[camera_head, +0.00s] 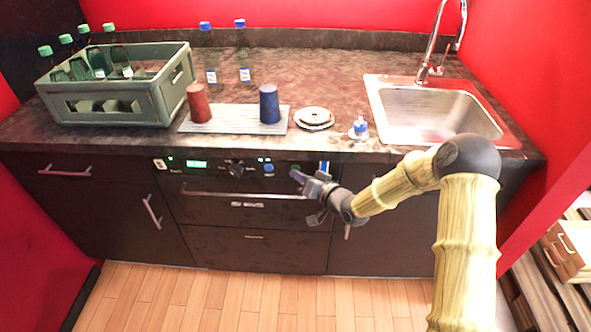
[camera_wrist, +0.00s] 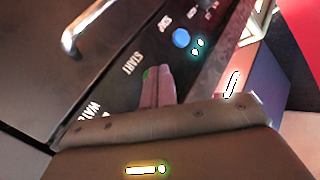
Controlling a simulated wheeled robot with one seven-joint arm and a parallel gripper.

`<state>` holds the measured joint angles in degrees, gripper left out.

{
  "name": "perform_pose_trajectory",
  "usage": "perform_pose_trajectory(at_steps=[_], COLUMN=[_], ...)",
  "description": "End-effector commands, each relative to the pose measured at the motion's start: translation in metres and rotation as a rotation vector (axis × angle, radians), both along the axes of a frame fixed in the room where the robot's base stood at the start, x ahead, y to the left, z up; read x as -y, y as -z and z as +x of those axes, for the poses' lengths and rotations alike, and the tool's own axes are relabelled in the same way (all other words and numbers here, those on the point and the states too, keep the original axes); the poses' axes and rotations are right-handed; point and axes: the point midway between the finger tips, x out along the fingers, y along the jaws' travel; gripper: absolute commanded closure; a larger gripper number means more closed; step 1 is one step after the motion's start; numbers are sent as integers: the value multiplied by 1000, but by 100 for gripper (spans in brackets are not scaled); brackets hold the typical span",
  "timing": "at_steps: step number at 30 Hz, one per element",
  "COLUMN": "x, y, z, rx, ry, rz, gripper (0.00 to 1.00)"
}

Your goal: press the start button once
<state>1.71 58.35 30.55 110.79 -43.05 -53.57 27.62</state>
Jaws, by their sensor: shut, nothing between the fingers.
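The laser marker's dark front panel (camera_head: 215,169) is set under the counter edge. In the wrist view, the word START (camera_wrist: 132,63) is printed beside my fingertips, and a small bit of the green start button (camera_wrist: 146,74) shows at their edge. The rest of the button is hidden behind the fingers. My gripper (camera_head: 295,175) is shut and empty, its tips at the right part of the panel; the closed fingers show in the wrist view (camera_wrist: 158,75). Whether the tips touch the button I cannot tell. A blue button (camera_head: 268,169) is left of it, also in the wrist view (camera_wrist: 181,38).
A knob (camera_head: 236,171) and green display (camera_head: 196,164) lie further left on the panel. A long handle (camera_head: 240,195) runs below. On the counter stand a bottle crate (camera_head: 140,108), a red cup (camera_head: 198,103), a blue cup (camera_head: 269,104) and a sink (camera_head: 430,112).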

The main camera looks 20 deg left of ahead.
Motion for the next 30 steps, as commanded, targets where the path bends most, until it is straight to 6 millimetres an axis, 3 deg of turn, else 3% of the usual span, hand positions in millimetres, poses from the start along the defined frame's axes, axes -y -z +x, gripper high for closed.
perform_pose_trajectory(at_steps=[19,30], x=[-1,3], y=[0,0], z=[4,-10], rx=[1,-1], ry=[1,2], rz=[1,1], gripper=[100,100])
